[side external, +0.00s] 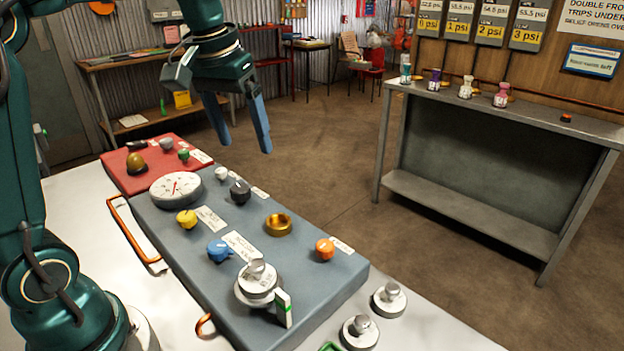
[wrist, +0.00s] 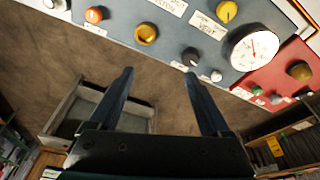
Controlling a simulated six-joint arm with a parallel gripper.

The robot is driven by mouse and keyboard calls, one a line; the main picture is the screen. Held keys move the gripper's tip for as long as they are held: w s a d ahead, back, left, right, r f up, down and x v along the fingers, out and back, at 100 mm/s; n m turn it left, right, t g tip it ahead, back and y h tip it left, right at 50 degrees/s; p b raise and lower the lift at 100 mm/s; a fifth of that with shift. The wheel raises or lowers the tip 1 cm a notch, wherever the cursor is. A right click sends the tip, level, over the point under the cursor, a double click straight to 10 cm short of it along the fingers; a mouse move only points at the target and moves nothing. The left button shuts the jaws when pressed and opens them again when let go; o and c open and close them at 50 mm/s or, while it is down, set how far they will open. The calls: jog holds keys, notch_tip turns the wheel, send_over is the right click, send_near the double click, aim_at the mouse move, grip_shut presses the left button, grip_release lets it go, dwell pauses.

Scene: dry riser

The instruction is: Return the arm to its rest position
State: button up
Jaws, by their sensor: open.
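My gripper (side external: 240,124) has two blue fingers, spread apart with nothing between them. It hangs in the air above and beyond the far edge of the blue-grey panel (side external: 318,283), near the red panel (side external: 122,177). In the wrist view my gripper (wrist: 160,85) is also open and empty, with bare floor between and beyond its fingers. My green arm stands at the left of the side view.
The panel carries a round gauge (side external: 175,188), a yellow knob (side external: 187,219), a blue knob (side external: 219,251), a brass ring (side external: 278,225) and an orange knob (side external: 325,249). Weights (side external: 389,299) sit on the white table (side external: 165,310). A grey bench (side external: 470,105) stands right.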

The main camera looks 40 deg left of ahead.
jog(key=s+d+m+t, duration=0.2)
jog(key=s+d, duration=0.4)
jog(key=s, duration=0.2)
jog(key=s+d+f+m+t, duration=0.1)
jog(key=s+d+f+m, duration=0.1)
jog(key=s+f, duration=0.3)
jog(key=shift+s+f+h, duration=0.35)
jog(key=shift+h, duration=0.05)
dwell(0.4)
jog(key=w+a+r+n, duration=0.1)
jog(key=w+r, duration=0.3)
jog(key=r, duration=0.1)
jog(key=n+g, duration=0.6)
send_over(239, 188)
notch_tip(239, 188, down, 9)
jog(key=shift+w+f, duration=0.1)
jog(key=shift+f, duration=2.5)
